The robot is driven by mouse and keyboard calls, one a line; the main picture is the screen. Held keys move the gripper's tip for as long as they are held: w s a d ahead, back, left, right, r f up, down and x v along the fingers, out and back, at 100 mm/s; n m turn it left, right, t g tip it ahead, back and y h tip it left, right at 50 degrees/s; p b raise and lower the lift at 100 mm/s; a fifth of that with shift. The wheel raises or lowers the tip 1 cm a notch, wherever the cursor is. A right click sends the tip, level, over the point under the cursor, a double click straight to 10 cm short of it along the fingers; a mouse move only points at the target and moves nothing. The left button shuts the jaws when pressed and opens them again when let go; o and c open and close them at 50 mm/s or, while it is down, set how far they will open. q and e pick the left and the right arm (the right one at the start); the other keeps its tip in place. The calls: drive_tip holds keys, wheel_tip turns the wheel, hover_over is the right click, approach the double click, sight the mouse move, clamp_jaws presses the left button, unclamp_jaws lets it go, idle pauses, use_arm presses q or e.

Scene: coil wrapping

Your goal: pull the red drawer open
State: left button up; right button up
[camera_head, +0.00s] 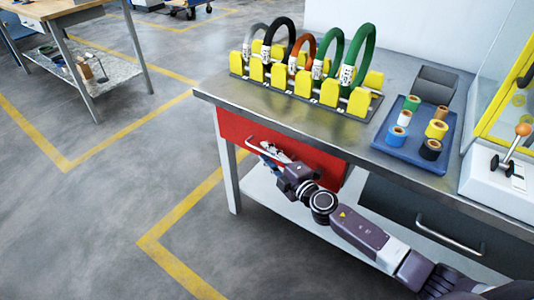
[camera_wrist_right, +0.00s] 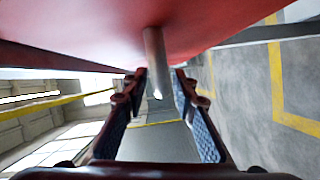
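The red drawer (camera_head: 232,127) sits under the metal worktop, its front looking flush with the table. A silver bar handle (camera_head: 252,141) runs across its front. My right gripper (camera_head: 266,152) is at the handle, its arm reaching in from the lower right. In the right wrist view, the red drawer front (camera_wrist_right: 95,35) fills the top, and the silver handle (camera_wrist_right: 153,60) stands between the two fingertips (camera_wrist_right: 159,80). The fingers are apart, with gaps visible on both sides of the handle. My left gripper is not in view.
On the worktop (camera_head: 225,90) stand a rack with yellow holders and coloured hoses (camera_head: 330,92), and a blue tray (camera_head: 385,150) of tape rolls. A grey drawer (camera_head: 440,215) is at lower right. The floor left of the table is clear.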

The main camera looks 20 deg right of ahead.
drive_tip(key=shift+w, duration=0.15)
drive_tip(key=shift+c, duration=0.2)
clamp_jaws()
drive_tip(key=shift+a, duration=0.1)
